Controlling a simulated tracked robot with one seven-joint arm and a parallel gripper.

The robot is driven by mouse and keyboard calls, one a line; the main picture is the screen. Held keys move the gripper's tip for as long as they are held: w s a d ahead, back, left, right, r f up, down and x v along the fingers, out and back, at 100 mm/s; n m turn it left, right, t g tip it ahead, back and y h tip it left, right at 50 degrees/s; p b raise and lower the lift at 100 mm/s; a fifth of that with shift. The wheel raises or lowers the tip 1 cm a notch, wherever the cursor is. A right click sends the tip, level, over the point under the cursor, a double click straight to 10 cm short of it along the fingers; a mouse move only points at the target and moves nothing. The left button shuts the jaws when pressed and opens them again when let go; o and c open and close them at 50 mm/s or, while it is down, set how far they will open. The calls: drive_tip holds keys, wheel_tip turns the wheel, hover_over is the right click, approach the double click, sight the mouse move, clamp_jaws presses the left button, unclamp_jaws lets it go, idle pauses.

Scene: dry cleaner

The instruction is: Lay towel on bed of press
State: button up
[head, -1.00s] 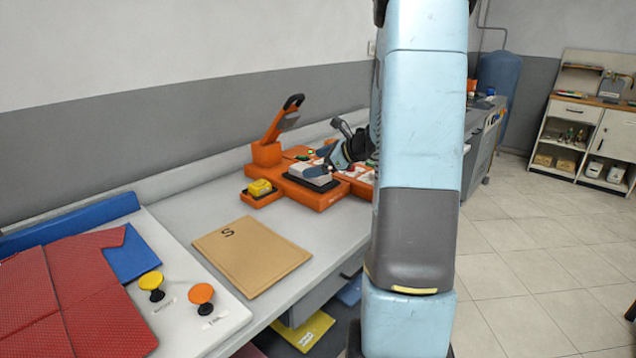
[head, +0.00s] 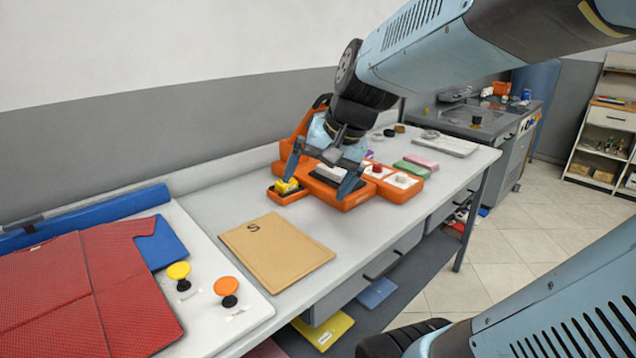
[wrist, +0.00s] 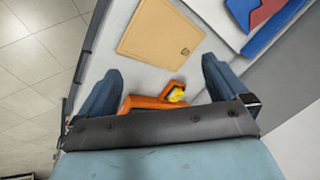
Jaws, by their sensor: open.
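A red textured cloth (head: 85,290), the only spread cloth I see, lies with visible creases over a blue pad (head: 160,245) at the left of the bench. I take the white unit (head: 225,325) under the pad, with a yellow and an orange knob, to be the press. The cloth and pad also show at the top right of the wrist view (wrist: 262,12). My gripper (head: 316,187) is open and empty, pointing down above the orange tool station, right of the cloth and apart from it. Its two fingers also show in the wrist view (wrist: 160,78).
A tan board marked S (head: 275,253) lies flat between the press and the orange station (head: 345,203). The station holds a yellow item (head: 286,187). Folded yellow (head: 322,328) and blue (head: 376,293) items lie on the shelf below. The wall runs behind the bench.

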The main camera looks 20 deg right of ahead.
drive_tip(key=s+d+r+n+t+h, duration=0.1)
drive_tip(key=s+n+h, duration=0.1)
drive_tip(key=s+n, duration=0.3)
drive_tip(key=shift+s+d+r+h, duration=0.2)
drive_tip(key=shift+s+d+h, duration=0.2)
drive_tip(key=shift+s, duration=0.4)
drive_tip(key=shift+a, duration=0.1)
drive_tip(key=shift+c, duration=0.5)
